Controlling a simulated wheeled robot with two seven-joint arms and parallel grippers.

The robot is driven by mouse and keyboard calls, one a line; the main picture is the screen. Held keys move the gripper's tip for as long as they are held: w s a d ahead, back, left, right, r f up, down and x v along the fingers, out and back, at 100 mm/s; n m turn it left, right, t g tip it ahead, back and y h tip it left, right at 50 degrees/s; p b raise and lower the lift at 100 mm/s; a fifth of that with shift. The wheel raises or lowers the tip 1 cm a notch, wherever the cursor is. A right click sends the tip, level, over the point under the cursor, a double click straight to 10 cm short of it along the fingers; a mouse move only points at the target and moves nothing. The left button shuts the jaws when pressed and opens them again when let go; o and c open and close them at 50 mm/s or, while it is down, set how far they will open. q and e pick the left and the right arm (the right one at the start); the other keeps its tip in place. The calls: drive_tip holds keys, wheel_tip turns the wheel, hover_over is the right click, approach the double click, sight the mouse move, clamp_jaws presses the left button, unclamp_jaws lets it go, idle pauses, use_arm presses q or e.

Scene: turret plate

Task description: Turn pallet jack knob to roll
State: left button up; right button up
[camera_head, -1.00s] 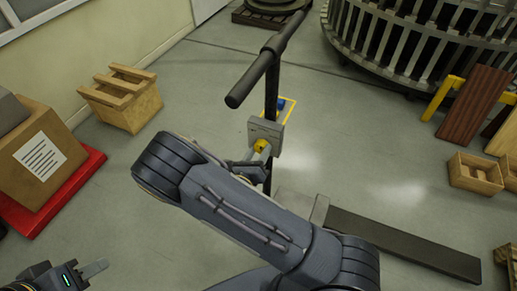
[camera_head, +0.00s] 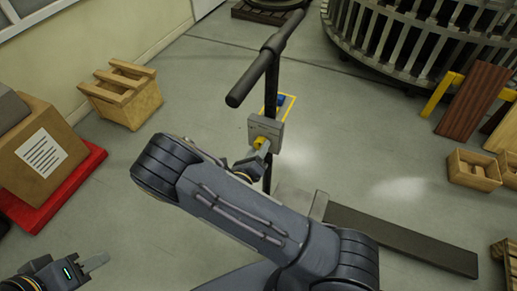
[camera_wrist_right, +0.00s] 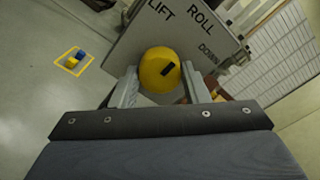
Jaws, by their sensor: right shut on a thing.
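The yellow knob (camera_wrist_right: 158,70) sits on a grey panel (camera_wrist_right: 150,38) labelled LIFT, ROLL and DOWN. Its black mark slants up and right, toward the ROLL and DOWN side; I cannot tell its exact setting. My right gripper (camera_wrist_right: 160,88) is shut on the knob, one finger on each side. In the head view, the panel (camera_head: 265,130) is on the pallet jack's dark upright, below the T-handle (camera_head: 268,55); the knob (camera_head: 261,143) shows partly behind my right gripper (camera_head: 258,155). My left gripper (camera_head: 92,263) is at the lower left, away from the jack; its jaw opening is unclear.
The jack's dark fork (camera_head: 400,238) extends right along the floor. A labelled cardboard box (camera_head: 40,150) on a red base and a wooden crate (camera_head: 122,97) stand left. A small wooden box (camera_head: 473,170) is at right. A blue object (camera_head: 281,100) lies in a yellow floor outline behind the panel.

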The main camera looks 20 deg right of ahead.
drive_tip(key=o, duration=1)
drive_tip(key=b+v, duration=0.1)
drive_tip(key=v, duration=0.7)
drive_tip(key=shift+d, duration=0.1)
drive_tip(key=s+d+r+m+g+y, duration=0.2)
drive_tip(key=s+d+m+g+y, duration=0.15)
drive_tip(key=s+m+g, duration=0.5)
drive_tip(key=s+d+r+m+g+y, duration=0.25)
drive_tip(key=s+d+m+g, duration=0.2)
drive_tip(key=m, duration=0.65)
drive_tip(key=s+a+r+m+t+y, duration=0.1)
drive_tip(key=s+r+m+t+y, duration=0.1)
drive_tip(key=m, duration=0.4)
drive_tip(key=s+a+r+m+t+y, duration=0.1)
drive_tip(key=a+r+m+t+y, duration=0.1)
drive_tip(key=r+m+y, duration=0.3)
drive_tip(key=s+a+r+m+t+y, duration=0.1)
drive_tip(key=s+r+m+t+y, duration=0.1)
drive_tip(key=r+m+y, duration=0.2)
drive_tip(key=shift+s+a+r+m+t, duration=0.1)
drive_tip(key=shift+s+r+m+t, duration=0.1)
drive_tip(key=shift+r+m, duration=0.35)
drive_tip(key=shift+s+a+r+m+t, duration=0.1)
drive_tip(key=shift+s+r+m, duration=0.15)
drive_tip(key=shift+m, duration=0.55)
